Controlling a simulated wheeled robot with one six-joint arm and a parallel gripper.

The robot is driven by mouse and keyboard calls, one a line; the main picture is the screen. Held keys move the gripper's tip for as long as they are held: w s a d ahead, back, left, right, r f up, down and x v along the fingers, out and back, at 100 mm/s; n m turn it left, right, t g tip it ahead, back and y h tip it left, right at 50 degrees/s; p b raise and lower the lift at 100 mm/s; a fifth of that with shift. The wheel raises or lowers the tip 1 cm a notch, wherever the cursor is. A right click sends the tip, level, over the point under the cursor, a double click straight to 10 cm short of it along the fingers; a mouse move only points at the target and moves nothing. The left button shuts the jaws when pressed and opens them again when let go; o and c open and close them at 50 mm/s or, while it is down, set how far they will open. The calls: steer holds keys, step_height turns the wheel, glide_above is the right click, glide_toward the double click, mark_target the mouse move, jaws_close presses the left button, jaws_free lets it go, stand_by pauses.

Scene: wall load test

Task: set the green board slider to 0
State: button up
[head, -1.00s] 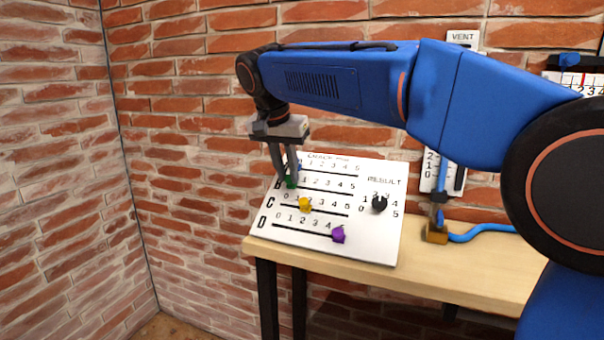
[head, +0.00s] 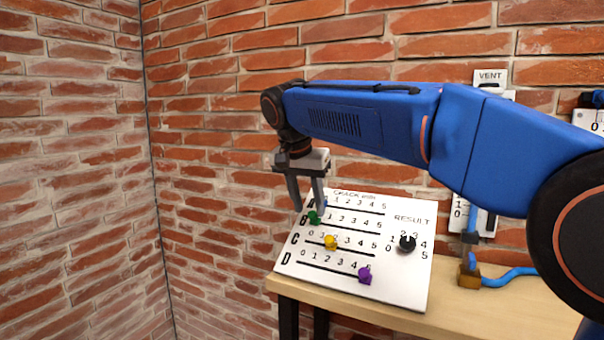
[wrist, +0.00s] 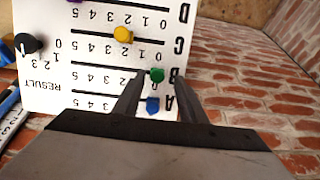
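The white board (head: 418,285) has lettered slider rows A to D. The green slider (head: 313,217) is on row B at the left end of its track, beside the B letter, by the 0 end. It also shows in the wrist view (wrist: 157,75), where the board appears upside down. My gripper (head: 308,208) is open, its two fingers apart, at the upper left of the board. In the wrist view my gripper (wrist: 160,92) has the green slider and blue slider (wrist: 152,106) showing in the gap between its fingers. I cannot tell whether a finger touches the green slider.
The yellow slider (head: 331,243) is on row C and the purple slider (head: 365,275) on row D, below. A black RESULT dial (head: 407,243) is at the board's right. The board leans on a wooden table (head: 480,315) against a brick wall (head: 225,190).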

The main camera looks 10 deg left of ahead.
steer(key=v, duration=1.6)
steer(key=shift+r, duration=0.15)
